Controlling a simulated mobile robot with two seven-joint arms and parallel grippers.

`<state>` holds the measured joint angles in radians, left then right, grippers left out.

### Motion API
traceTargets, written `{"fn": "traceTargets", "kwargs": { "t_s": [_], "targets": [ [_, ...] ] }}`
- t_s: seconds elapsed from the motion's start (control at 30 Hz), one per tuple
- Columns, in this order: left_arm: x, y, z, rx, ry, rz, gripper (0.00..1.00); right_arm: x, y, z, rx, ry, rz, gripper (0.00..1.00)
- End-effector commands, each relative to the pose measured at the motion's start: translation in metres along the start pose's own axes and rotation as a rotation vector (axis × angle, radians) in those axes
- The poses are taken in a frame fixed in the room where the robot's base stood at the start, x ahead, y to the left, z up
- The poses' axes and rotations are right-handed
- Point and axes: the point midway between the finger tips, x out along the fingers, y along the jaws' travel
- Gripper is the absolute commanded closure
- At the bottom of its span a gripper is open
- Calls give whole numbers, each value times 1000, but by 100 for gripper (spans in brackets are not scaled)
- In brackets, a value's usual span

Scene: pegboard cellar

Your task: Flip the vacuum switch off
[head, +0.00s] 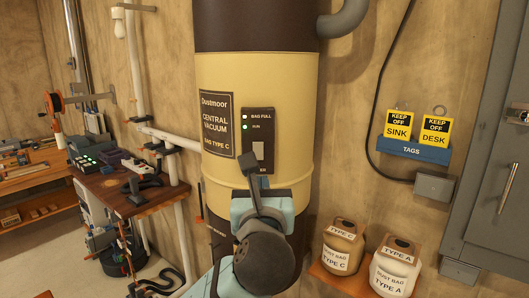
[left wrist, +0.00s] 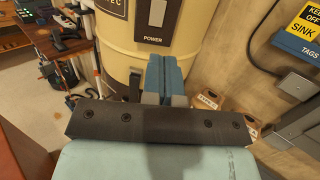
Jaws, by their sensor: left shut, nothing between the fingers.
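The central vacuum (head: 295,115) is a tall cream cylinder with dark brown bands. Its dark panel (head: 258,121) has a white BAG FULL lamp (head: 244,117) and a lit green RUN lamp (head: 244,127). Below them is a pale switch (head: 260,150), which also shows in the left wrist view (left wrist: 153,18) above the word POWER. My left gripper (head: 249,163) is shut and empty, its tips pointing up in front of the panel's lower left. In the left wrist view its blue fingertips (left wrist: 163,63) appear below the switch plate. I cannot tell whether they touch the vacuum. My right gripper is not in view.
Dust bags type C (head: 343,246) and type A (head: 394,269) stand on a shelf at lower right. A blue TAGS holder (head: 412,151) and grey cabinet (head: 493,150) are on the right wall. A cluttered wooden bench (head: 128,192) stands left.

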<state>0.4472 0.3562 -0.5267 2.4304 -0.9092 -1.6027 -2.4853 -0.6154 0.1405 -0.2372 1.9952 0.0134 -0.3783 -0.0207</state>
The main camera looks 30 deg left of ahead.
Motion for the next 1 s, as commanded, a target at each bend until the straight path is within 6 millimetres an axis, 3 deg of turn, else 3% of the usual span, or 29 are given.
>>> {"fn": "traceTargets", "kwargs": {
  "t_s": [0.27,0.7,1.0],
  "targets": [
    [12,0,0,0,-1,0,100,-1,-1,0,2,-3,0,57],
    [101,0,1,0,0,1,100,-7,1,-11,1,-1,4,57],
    [137,0,0,0,2,0,100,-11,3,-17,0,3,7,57]
  ]
}}
